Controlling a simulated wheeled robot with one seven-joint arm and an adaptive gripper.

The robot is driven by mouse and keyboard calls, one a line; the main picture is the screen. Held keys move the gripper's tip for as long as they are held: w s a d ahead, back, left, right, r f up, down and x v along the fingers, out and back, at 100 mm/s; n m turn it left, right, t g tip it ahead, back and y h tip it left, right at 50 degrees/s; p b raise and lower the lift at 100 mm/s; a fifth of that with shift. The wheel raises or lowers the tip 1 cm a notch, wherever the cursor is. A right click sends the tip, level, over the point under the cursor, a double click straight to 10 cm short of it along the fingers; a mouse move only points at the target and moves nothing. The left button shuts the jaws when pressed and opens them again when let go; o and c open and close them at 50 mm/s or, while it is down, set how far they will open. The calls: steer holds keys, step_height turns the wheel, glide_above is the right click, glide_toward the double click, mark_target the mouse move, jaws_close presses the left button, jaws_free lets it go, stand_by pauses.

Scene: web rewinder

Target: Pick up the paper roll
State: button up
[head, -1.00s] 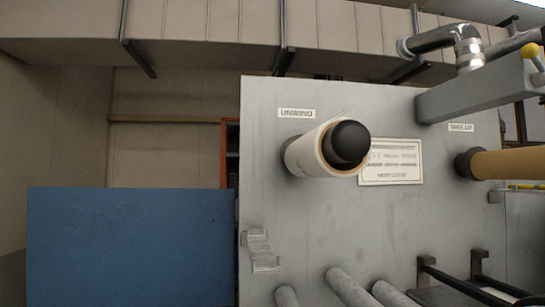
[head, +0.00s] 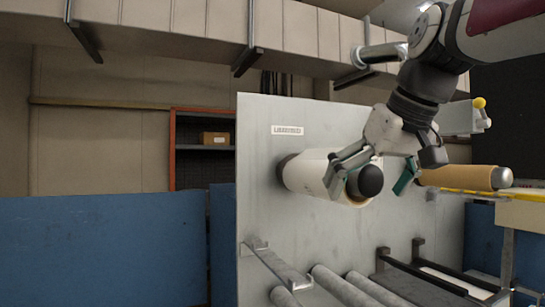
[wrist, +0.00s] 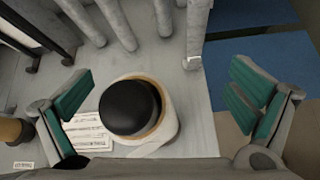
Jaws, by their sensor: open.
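The white paper roll (head: 308,172) sits on the unwind spindle, which sticks out of the grey machine panel. A black rounded spindle end (head: 370,180) shows at the roll's near end. My gripper (head: 372,186) is open at this near end, with one finger in front of the roll's left side and the other to the right, apart from it. In the wrist view, the roll (wrist: 168,128) and black end (wrist: 130,106) lie between the spread green-padded fingers of my gripper (wrist: 163,98), nearer the left finger. Neither finger visibly grips the roll.
A brown core (head: 465,178) sticks out to the right of my gripper. Grey rollers (head: 345,288) and a bracket (head: 280,268) lie below the roll. A blue panel (head: 100,245) stands at left, and a shelf with a box (head: 215,138) is behind.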

steer(key=w+r, duration=0.2)
steer(key=r, duration=0.2)
steer(key=w+d+r+n+t, duration=0.1)
steer(key=w+r, duration=0.2)
steer(key=r, duration=0.1)
steer(key=w+r+n+p, duration=0.1)
steer(key=w+r, duration=0.2)
steer(key=r, duration=0.1)
steer(key=shift+w+d+y, duration=0.15)
steer(key=shift+w+y, duration=0.05)
steer(key=shift+y, duration=0.2)
steer(key=shift+w, duration=0.25)
steer(key=p+x, duration=0.1)
steer(key=x, duration=0.6)
steer(key=shift+w+f, duration=0.2)
steer(key=shift+w, duration=0.1)
steer(key=shift+d+p+x, duration=0.1)
steer(key=shift+p+x, duration=0.35)
steer(key=shift+x, duration=0.95)
steer(key=shift+d+p+x, duration=0.15)
steer(key=shift+p+x, duration=0.3)
steer(key=shift+x, duration=0.95)
steer(key=shift+w+r, duration=0.15)
steer(key=c, duration=1.8)
